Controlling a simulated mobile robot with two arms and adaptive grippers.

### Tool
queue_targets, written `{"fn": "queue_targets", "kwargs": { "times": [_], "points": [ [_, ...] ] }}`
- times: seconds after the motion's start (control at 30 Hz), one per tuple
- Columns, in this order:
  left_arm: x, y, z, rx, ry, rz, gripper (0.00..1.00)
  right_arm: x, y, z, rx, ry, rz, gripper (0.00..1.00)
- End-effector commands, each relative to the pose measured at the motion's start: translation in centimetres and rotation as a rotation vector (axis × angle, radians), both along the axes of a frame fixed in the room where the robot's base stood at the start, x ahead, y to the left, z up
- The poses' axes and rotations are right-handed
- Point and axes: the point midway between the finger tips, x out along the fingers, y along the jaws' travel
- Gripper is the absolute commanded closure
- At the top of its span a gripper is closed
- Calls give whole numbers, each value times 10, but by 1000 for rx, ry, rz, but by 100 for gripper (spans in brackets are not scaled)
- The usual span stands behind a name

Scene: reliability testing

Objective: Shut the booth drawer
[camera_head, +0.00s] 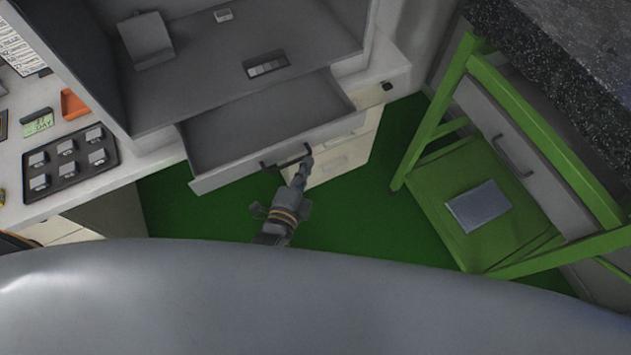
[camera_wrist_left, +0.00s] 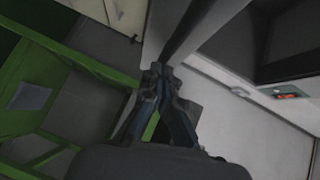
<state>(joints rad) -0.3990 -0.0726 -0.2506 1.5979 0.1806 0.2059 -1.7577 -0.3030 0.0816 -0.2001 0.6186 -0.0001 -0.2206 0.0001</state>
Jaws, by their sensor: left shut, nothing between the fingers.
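The booth drawer (camera_head: 262,125) is pulled out from under the booth (camera_head: 215,80) in the head view, and its inside looks empty. A dark handle (camera_head: 287,157) is on its pale front panel. My left gripper (camera_head: 305,163) is at the right end of this handle, with its fingers shut and nothing between them. Whether the fingertips touch the handle or the drawer front cannot be told. In the left wrist view the shut fingers (camera_wrist_left: 160,72) point at a pale panel edge with a dark bar beside it. My right gripper is not in view.
A green frame stand (camera_head: 440,180) with a grey flat item (camera_head: 479,206) on its shelf stands at the right. A white desk (camera_head: 90,190) with a black tray (camera_head: 70,165) of small parts is at the left.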

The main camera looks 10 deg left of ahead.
Motion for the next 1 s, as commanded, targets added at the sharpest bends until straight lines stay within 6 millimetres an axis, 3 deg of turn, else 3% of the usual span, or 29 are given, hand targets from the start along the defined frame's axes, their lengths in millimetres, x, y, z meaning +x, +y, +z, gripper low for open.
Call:
{"fn": "queue_targets", "kwargs": {
  "times": [0.03, 0.2, 0.5, 0.7, 1.0],
  "points": [
    [16, 11, 3, 6, -8, 1, 100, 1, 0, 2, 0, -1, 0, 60],
    [60, 41, 1, 5, -7, 1, 100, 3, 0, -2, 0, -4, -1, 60],
    [122, 83, -1, 5, -5, 2, 100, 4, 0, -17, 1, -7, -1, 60],
    [143, 97, 0, 3, -2, 1, 100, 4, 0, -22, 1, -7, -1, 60],
    [150, 103, 1, 1, -2, 3, 100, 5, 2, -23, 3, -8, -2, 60]
  ]
}}
